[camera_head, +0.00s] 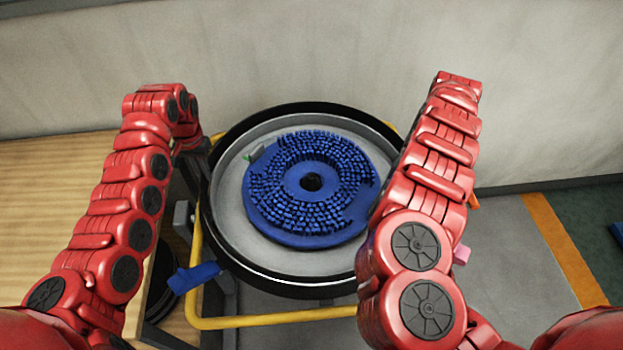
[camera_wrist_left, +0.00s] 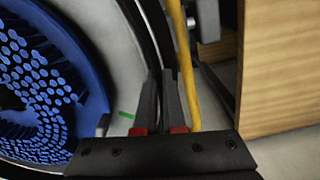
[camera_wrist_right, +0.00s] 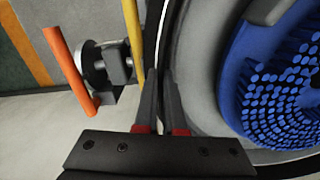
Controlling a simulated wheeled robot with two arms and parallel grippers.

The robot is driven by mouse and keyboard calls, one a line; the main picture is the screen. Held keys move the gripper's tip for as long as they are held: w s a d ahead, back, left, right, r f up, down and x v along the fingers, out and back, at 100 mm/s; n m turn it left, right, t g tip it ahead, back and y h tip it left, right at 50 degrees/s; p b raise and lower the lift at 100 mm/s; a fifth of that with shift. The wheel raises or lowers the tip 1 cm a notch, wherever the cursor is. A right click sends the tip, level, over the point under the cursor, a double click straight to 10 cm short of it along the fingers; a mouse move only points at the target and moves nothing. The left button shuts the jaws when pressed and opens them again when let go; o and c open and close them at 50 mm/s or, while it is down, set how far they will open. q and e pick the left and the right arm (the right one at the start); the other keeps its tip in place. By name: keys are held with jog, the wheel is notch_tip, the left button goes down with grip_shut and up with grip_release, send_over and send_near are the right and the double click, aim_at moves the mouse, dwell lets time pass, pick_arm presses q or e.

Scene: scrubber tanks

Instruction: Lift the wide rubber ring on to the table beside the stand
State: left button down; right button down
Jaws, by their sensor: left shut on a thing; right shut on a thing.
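The wide rubber ring (camera_head: 300,291) is a black band around the rim of a round grey pan (camera_head: 232,180) in the head view. My left gripper (camera_head: 203,148) is at the ring's left side; in the left wrist view its fingers (camera_wrist_left: 158,95) are shut on the band. My right gripper (camera_wrist_right: 162,95) is shut on the band at the opposite side; my right arm hides it in the head view. The wooden table (camera_head: 50,165) is at the left. The stand shows as a yellow tube frame (camera_head: 270,321) around and below the pan.
A blue bristled disc (camera_head: 311,181) lies in the pan. A blue handle (camera_head: 193,277) sticks out at the front left. An orange handle (camera_wrist_right: 70,65) is beside the right gripper. A wall (camera_head: 300,50) stands close behind. Grey floor (camera_head: 520,245) is open at right.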

pick_arm(q)
jog(key=shift+r, duration=0.15)
pick_arm(e)
jog(key=shift+r, duration=0.1)
